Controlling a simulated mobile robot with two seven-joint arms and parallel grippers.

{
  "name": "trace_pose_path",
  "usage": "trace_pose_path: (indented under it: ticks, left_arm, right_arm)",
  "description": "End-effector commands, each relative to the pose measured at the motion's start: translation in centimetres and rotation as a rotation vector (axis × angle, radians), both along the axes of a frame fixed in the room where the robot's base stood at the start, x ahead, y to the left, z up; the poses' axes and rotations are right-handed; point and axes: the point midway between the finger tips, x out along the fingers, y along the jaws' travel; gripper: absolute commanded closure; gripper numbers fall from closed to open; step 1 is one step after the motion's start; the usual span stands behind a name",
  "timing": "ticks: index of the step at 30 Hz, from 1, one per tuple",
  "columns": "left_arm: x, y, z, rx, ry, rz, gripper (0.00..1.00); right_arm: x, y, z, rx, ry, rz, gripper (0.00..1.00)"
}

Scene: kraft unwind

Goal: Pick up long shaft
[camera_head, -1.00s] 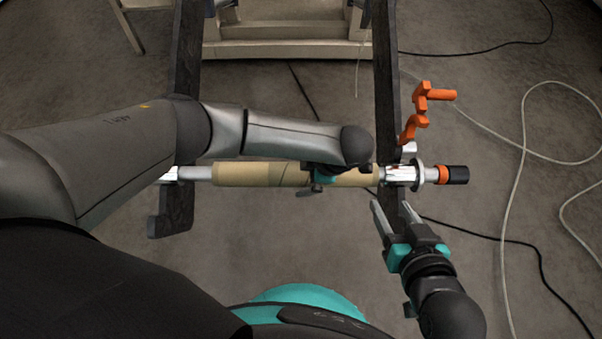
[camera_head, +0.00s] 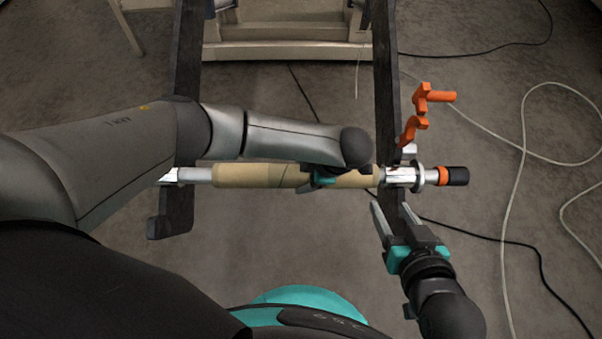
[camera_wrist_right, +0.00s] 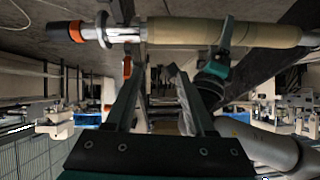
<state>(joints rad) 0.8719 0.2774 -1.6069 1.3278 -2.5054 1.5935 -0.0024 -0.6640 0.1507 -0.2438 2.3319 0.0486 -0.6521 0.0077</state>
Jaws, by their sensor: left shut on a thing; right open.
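The long shaft (camera_head: 197,174) is a silver bar running left to right, with a brown kraft core (camera_head: 248,175) around its middle. Its right end has a metal collar and an orange and black tip (camera_head: 455,175). It also shows in the right wrist view (camera_wrist_right: 122,31). My left gripper (camera_head: 322,179) is shut on the brown core, right of its middle. Its fingertips are mostly hidden by the wrist. My right gripper (camera_head: 392,218) is open and empty, below the shaft's right part.
Two dark rails, a left one (camera_head: 187,80) and a right one (camera_head: 386,80), lie under the shaft near its ends. An orange lever part (camera_head: 413,128) stands by the right rail. Cables lie on the floor at right.

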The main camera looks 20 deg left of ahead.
Motion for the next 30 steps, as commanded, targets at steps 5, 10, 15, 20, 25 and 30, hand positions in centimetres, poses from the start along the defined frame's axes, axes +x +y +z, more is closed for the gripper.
trace_pose_path:
  ticks: [5,10,15,20,25,30]
  left_arm:
    - [0.0,0.0,0.0,-0.001,0.000,0.000,1.00]
    - [0.0,0.0,0.0,-0.001,0.000,0.000,1.00]
    - [0.2,-0.1,0.3,0.000,-0.006,-0.001,1.00]
    - [0.3,0.0,0.3,0.000,-0.007,0.000,1.00]
    - [0.6,0.1,0.8,0.000,-0.007,0.002,1.00]
    - [1.1,0.4,1.7,0.000,-0.008,0.006,1.00]
  right_arm:
    - [0.0,0.0,0.0,0.000,0.001,0.000,0.45]
    - [0.0,0.0,0.0,-0.001,0.001,-0.001,0.45]
    - [0.0,0.0,0.0,-0.001,0.001,-0.001,0.45]
    - [0.0,0.0,0.0,-0.002,0.002,0.000,0.45]
    - [0.0,-0.5,0.1,-0.020,0.030,-0.006,0.45]
    - [-0.4,-1.5,0.1,-0.056,0.096,-0.015,0.45]
